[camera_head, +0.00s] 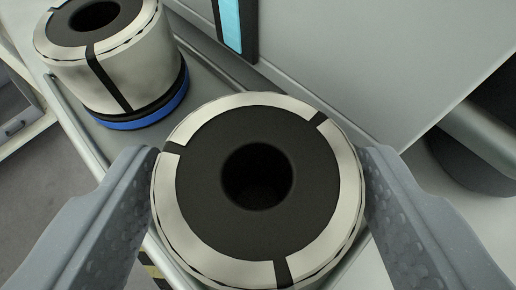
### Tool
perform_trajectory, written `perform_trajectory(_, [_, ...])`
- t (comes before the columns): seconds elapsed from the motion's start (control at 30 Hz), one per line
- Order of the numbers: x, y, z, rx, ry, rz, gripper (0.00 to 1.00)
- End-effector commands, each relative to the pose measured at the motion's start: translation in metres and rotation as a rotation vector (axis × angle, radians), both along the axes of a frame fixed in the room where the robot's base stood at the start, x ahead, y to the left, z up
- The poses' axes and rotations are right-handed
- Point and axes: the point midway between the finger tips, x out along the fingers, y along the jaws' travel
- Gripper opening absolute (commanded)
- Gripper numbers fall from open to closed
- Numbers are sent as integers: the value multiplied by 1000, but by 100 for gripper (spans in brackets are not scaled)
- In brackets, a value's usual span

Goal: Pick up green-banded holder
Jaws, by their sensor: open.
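A round metal holder (337,190) with a black top and a dark central hole stands upright below the camera. Its lower side is hidden, so I cannot see a green band on it. My gripper (262,165) is open, with one grey finger on each side of this holder. The fingertips are very close to its rim; I cannot tell whether they touch. A second holder (85,82), with a blue band at its base, stands at the upper left, apart from my gripper.
Both holders stand on a grey tray or shelf (215,95) with a raised edge. A light grey cabinet wall (370,60) with a blue strip (231,25) rises close behind. A dark rounded object (475,165) is at the right. Grey floor (60,185) shows at lower left.

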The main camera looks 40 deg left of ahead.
Motion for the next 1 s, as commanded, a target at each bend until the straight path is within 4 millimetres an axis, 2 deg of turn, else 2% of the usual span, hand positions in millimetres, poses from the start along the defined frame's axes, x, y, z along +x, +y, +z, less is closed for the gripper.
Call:
perform_trajectory(0.13, [0,0,1,0,0,0,63])
perform_trajectory(0.3, [-1,0,0,-1,1,0,16])
perform_trajectory(0.37, [-1,0,0,-1,1,0,1])
perform_trajectory(0.67, [-1,0,3,1,-1,0,1])
perform_trajectory(1.0, [-1,1,36,3,-1,0,1])
